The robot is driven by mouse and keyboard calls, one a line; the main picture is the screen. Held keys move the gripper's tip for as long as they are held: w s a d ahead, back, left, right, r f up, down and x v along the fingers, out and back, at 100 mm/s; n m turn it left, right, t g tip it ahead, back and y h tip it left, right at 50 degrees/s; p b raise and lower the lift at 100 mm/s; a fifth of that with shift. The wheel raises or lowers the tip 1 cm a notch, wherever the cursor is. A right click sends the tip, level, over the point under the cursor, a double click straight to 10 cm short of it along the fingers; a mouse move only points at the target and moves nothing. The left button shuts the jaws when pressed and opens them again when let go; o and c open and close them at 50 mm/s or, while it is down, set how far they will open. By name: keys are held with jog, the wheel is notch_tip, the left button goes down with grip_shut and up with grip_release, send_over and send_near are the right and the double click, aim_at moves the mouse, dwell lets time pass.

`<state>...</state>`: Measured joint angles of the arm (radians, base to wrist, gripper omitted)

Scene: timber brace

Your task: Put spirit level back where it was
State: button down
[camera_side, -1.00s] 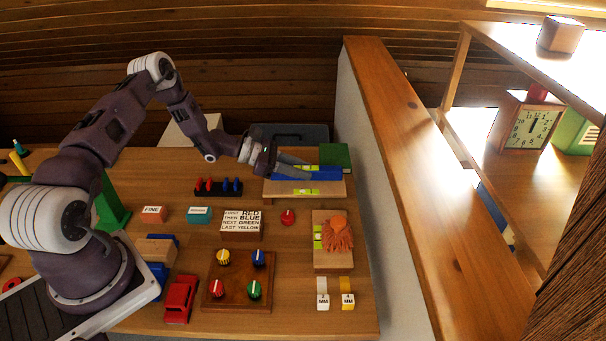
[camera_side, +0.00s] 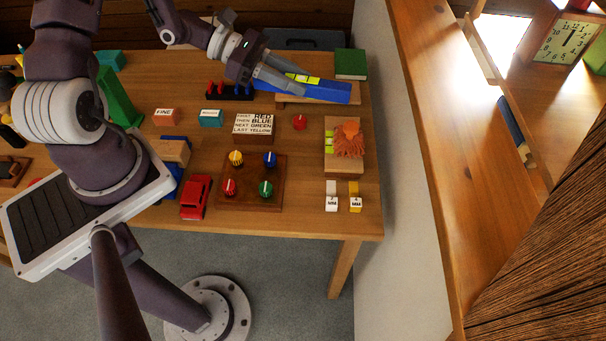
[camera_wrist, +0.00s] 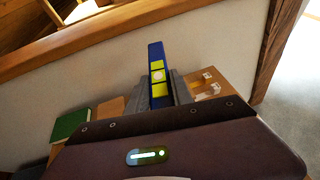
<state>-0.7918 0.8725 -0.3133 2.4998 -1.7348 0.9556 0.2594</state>
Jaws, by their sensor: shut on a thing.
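The spirit level is a long blue bar (camera_side: 318,91) at the back right of the table in the side view. It also shows in the wrist view (camera_wrist: 156,57), with yellow panels and a pale round spot. My gripper (camera_side: 303,85) is shut on it, and in the wrist view its two fingers (camera_wrist: 161,90) flank the bar. A wooden board (camera_side: 290,99) shows under and in front of the level; I cannot tell whether they touch.
In front are a lettered sign (camera_side: 254,124), a red knob (camera_side: 299,122) and a board with an orange tangle (camera_side: 348,138). A wall (camera_side: 395,150) rises at right.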

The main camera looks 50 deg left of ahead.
jog(key=shift+s+d+f+m+g+h, duration=0.3)
jog(key=shift+s+d+f, duration=0.75)
jog(key=shift+f, duration=1.05)
jog(key=shift+s+d+f+m+g+h, duration=0.1)
jog(key=shift+s+d+f+m+g, duration=0.4)
jog(key=shift+s+d+f, duration=1.1)
jog(key=shift+s+d+f+m+g+h, duration=0.3)
jog(key=shift+d+f, duration=0.5)
jog(key=shift+f, duration=1.8)
jog(key=shift+w, duration=0.1)
jog(key=shift+f, duration=0.3)
jog(key=c, duration=1.1)
grip_release()
